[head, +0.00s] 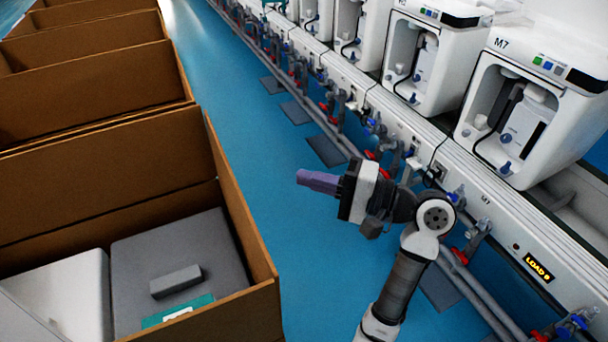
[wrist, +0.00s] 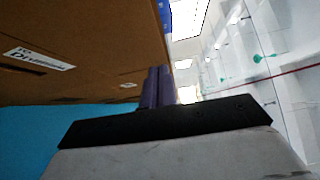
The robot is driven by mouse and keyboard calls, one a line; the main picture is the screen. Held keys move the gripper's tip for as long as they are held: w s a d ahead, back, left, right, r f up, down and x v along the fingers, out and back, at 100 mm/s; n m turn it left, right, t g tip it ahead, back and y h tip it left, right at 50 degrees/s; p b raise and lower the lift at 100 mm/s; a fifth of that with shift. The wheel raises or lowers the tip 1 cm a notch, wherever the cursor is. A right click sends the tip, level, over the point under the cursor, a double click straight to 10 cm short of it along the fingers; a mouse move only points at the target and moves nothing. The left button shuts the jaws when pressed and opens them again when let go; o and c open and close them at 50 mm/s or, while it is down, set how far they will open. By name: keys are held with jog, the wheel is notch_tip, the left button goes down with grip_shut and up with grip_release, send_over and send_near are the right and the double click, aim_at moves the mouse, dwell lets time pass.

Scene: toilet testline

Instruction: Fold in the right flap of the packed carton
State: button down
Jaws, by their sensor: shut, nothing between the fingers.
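The packed carton (head: 262,262) stands open at the lower left of the head view. A grey slab (head: 200,245) with a small grey block on it and a pale grey item lie inside. The panel on its right side (head: 232,190) stands up, not folded over the contents; I cannot tell where wall ends and flap begins. My gripper (head: 302,178) has purple fingers, shut and empty. It is to the right of the carton, apart from it, pointing left. In the wrist view, the fingers (wrist: 155,88) show beside a brown cardboard surface (wrist: 80,55) with a white label.
More open brown cartons (head: 90,85) stand in a row behind. Blue floor (head: 260,130) lies clear between the cartons and the test line. White machines (head: 530,110) stand on the line at the right, with pipes and valves (head: 390,150) along its front.

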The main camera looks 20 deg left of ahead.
jog(key=s+a+p, duration=0.2)
jog(key=s+a, duration=0.1)
jog(key=a, duration=0.7)
jog(key=shift+s+r, duration=0.15)
jog(key=shift+s, duration=0.05)
